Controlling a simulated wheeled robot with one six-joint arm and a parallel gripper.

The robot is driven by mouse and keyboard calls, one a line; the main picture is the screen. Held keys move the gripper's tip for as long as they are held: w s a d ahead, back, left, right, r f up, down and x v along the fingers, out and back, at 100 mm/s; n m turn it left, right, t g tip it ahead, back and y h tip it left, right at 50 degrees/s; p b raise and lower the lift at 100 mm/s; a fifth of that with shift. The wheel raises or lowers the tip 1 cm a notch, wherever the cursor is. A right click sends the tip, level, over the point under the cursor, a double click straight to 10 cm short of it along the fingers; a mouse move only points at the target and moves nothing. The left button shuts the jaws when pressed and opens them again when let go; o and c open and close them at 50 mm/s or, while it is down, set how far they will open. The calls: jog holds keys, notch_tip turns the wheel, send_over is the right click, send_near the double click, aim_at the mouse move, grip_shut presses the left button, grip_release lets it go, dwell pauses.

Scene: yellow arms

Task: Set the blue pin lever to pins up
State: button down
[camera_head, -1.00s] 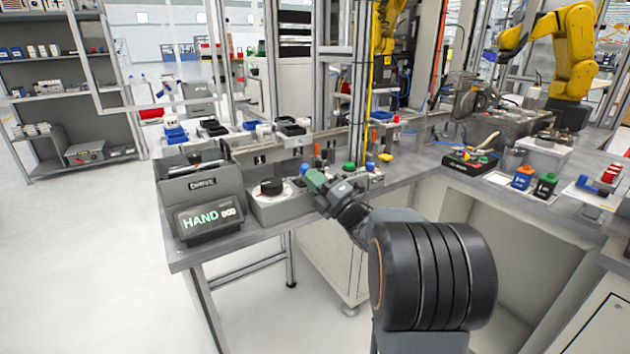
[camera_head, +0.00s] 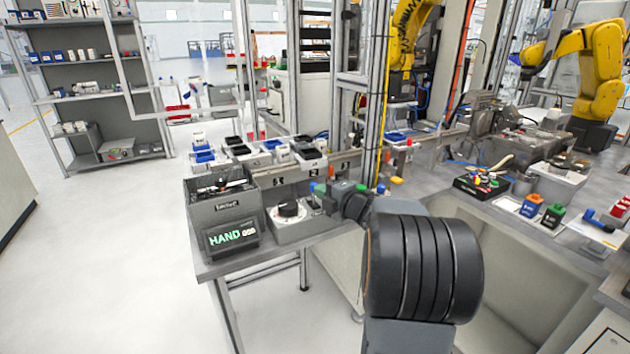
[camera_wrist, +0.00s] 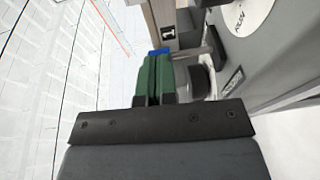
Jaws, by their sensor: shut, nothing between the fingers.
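The blue pin lever shows as a small blue tip (camera_head: 312,186) on the bench, behind the black knob. In the wrist view the blue tip (camera_wrist: 158,52) is right at the ends of my green fingers. My gripper (camera_head: 319,188) has its two green fingers side by side, shut and empty. In the wrist view my gripper (camera_wrist: 155,62) hides most of the lever. I cannot tell whether the fingers touch it, or which position the lever is in.
A black knob (camera_head: 291,209) on a grey box stands close to my fingers. A grey case with a HAND display (camera_head: 231,238) is at the bench's left end. Green (camera_head: 362,188) and blue (camera_head: 380,188) buttons are right of my wrist. Open floor lies left.

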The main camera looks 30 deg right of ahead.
jog(key=w+r+g+p, duration=0.1)
jog(key=p, duration=0.3)
jog(key=shift+r+g, duration=0.3)
jog(key=shift+r, duration=0.1)
jog(key=g+p, duration=0.1)
jog(key=p, duration=0.2)
jog(key=shift+w+f+m+g, duration=0.1)
jog(key=shift+w+m+g, duration=0.2)
jog(key=shift+w, duration=0.1)
jog(key=shift+f, duration=0.55)
jog(key=shift+r, duration=0.2)
jog(key=shift+r+p, duration=0.55)
jog(key=shift+r, duration=0.15)
jog(key=shift+s+r, duration=0.1)
jog(key=shift+s, duration=0.1)
jog(key=p+v, duration=0.1)
jog(key=v, duration=1.2)
jog(key=shift+s, duration=0.3)
